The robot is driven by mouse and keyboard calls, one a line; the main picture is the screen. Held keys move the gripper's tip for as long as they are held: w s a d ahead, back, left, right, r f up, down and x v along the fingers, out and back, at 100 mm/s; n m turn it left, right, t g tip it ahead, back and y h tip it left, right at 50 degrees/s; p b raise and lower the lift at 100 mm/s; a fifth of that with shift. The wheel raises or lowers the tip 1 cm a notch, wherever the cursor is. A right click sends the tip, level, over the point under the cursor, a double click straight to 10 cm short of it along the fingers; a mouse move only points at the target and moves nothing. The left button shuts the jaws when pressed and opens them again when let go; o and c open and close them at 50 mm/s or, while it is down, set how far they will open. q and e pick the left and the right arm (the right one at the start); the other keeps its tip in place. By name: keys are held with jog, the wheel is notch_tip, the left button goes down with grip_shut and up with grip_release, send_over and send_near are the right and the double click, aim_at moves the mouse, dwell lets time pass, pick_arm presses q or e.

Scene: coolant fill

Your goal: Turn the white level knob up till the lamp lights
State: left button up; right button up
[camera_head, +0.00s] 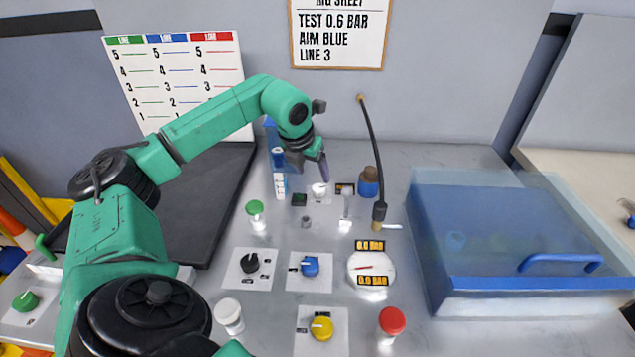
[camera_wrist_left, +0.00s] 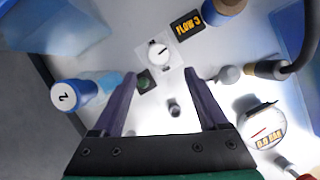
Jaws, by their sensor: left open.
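The white knob (camera_head: 319,189) sits on a small pale plate at the back of the bench. In the left wrist view the white knob (camera_wrist_left: 158,53) shows a dark pointer line and lies just beyond the fingertips. My left gripper (camera_head: 323,170) is close above it, pointing down. In the wrist view its two purple fingers (camera_wrist_left: 160,74) are apart with nothing between them. A small dark green square (camera_head: 299,199), perhaps the lamp, sits left of the knob and looks unlit; it also shows in the wrist view (camera_wrist_left: 146,80). My right gripper is not in view.
A display (camera_wrist_left: 188,24) reading FLOW 3 is beside the knob. A blue-and-white cylinder (camera_head: 279,178) stands close left, a brown-topped blue bottle (camera_head: 368,182) right. Nearer are a gauge (camera_head: 371,268), a black knob (camera_head: 249,262), a blue knob (camera_head: 310,266) and a blue clear-lidded box (camera_head: 480,290).

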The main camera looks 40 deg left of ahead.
aim_at(318, 188)
pick_arm(q)
jog(key=p+x, duration=0.1)
jog(key=x, duration=0.7)
jog(key=shift+w+a+r, duration=0.15)
jog(key=shift+f, duration=0.25)
grip_shut()
jog(key=shift+a+f+m+b, duration=0.1)
jog(key=shift+f+m+b, duration=0.1)
jog(key=shift+m+b, duration=0.3)
jog(key=shift+m+h, duration=0.4)
jog(key=shift+m, duration=0.1)
jog(key=shift+r+m, duration=0.25)
jog(key=shift+m, duration=0.35)
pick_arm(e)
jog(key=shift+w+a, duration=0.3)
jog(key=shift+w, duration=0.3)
pick_arm(q)
grip_release()
